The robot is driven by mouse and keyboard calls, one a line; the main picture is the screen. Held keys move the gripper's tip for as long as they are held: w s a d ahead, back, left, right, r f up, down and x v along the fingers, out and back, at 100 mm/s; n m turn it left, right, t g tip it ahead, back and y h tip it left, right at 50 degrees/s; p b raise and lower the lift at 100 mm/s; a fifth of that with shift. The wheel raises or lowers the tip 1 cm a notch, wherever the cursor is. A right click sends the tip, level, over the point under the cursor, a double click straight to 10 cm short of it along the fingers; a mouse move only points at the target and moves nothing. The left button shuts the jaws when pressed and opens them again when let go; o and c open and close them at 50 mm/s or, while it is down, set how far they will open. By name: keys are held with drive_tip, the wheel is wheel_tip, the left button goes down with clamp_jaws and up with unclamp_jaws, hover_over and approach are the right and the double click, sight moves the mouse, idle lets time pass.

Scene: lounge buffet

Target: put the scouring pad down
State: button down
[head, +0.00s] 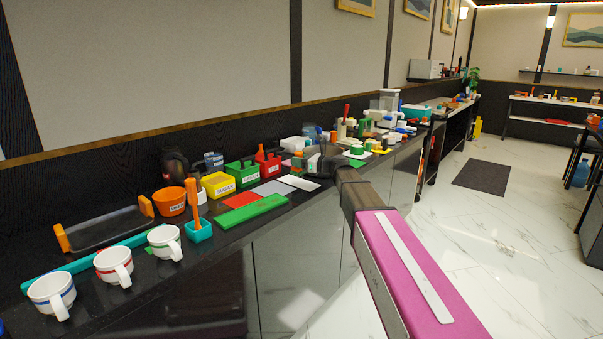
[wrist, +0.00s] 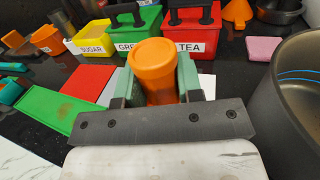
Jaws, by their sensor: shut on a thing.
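My gripper (wrist: 162,88) is over the counter, its two fingers with green inner faces closed around an upright orange cylinder (wrist: 155,70) with a rounded top. The cylinder's lower end is hidden by the gripper body. In the head view my gripper (head: 319,160) is small and dark, and what it holds cannot be made out there. I see no thing in the jaws that looks clearly like a scouring pad. A pink pad-like block (wrist: 263,48) lies on the dark counter to the right, apart from the gripper.
A large grey pot (wrist: 284,120) stands close on the right. Behind are the yellow sugar box (wrist: 88,42), a green box (wrist: 138,30) and the red tea box (wrist: 190,33). A green board (wrist: 50,108) and a red mat (wrist: 88,83) lie left. Cups (head: 165,241) line the counter's front.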

drive_tip(key=shift+w+d+f, duration=0.5)
drive_tip(key=shift+d+f, duration=0.1)
drive_tip(key=shift+d, duration=0.05)
drive_tip(key=shift+f, duration=1.9)
drive_tip(key=c, duration=0.8)
unclamp_jaws()
drive_tip(key=shift+f, duration=0.15)
drive_tip(key=shift+r, duration=0.2)
drive_tip(key=v, duration=1.2)
